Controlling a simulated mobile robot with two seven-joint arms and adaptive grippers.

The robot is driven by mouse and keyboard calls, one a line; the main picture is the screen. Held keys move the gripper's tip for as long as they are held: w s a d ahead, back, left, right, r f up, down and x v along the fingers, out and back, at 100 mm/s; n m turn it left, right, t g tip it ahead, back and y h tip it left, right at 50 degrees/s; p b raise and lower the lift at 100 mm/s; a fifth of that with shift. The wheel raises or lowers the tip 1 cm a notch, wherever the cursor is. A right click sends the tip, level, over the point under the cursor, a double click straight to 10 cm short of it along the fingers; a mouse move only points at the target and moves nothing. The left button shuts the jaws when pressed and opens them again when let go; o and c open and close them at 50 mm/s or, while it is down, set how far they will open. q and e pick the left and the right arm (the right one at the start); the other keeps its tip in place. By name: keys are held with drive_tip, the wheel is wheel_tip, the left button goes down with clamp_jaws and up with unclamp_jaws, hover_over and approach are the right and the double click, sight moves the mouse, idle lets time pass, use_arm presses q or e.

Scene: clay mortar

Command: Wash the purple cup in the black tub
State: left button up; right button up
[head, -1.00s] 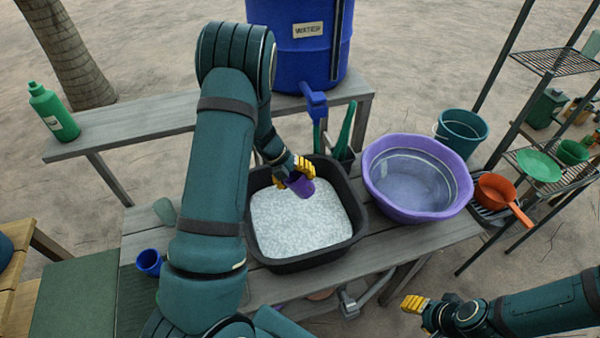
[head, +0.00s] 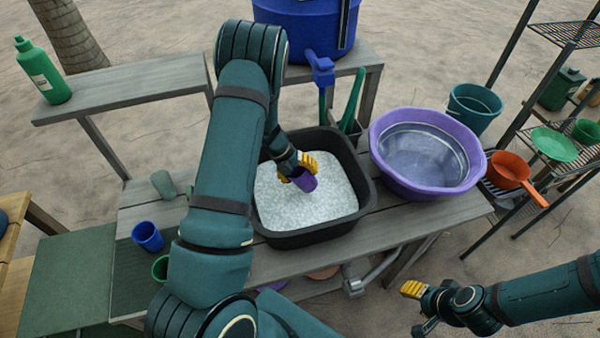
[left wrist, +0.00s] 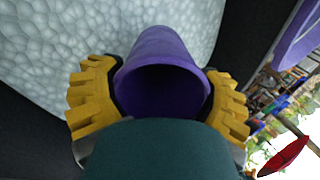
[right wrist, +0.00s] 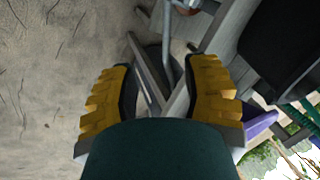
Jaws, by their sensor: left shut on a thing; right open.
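The purple cup (head: 304,181) is in my left gripper (head: 298,170), which is shut on it over the black tub (head: 362,222). The tub is full of white suds (head: 300,206). In the left wrist view the cup (left wrist: 165,80) sits between the yellow fingers (left wrist: 160,100), its mouth facing the camera and the suds behind it. I cannot tell whether the cup's far end touches the suds. My right gripper (head: 414,305) is empty, right of the bench front; the right wrist view shows its fingers (right wrist: 160,100) open and apart.
A purple basin (head: 440,187) of clear water stands right of the tub. The blue water barrel (head: 300,30) with its tap is behind. A blue cup (head: 147,236) and a green cup (head: 160,268) stand at the left. An orange pan (head: 510,168) and a teal bucket (head: 474,106) are at the right.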

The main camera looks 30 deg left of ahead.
use_arm(q)
wheel_tip(320, 180, down, 6)
drive_tip(key=b, duration=0.5)
drive_tip(key=shift+f+b, duration=0.5)
drive_tip(key=shift+b, duration=0.15)
drive_tip(key=shift+f, duration=0.2)
drive_tip(key=shift+f, duration=0.35)
drive_tip(key=shift+r, duration=0.1)
idle(0.4)
drive_tip(key=shift+a, duration=0.1)
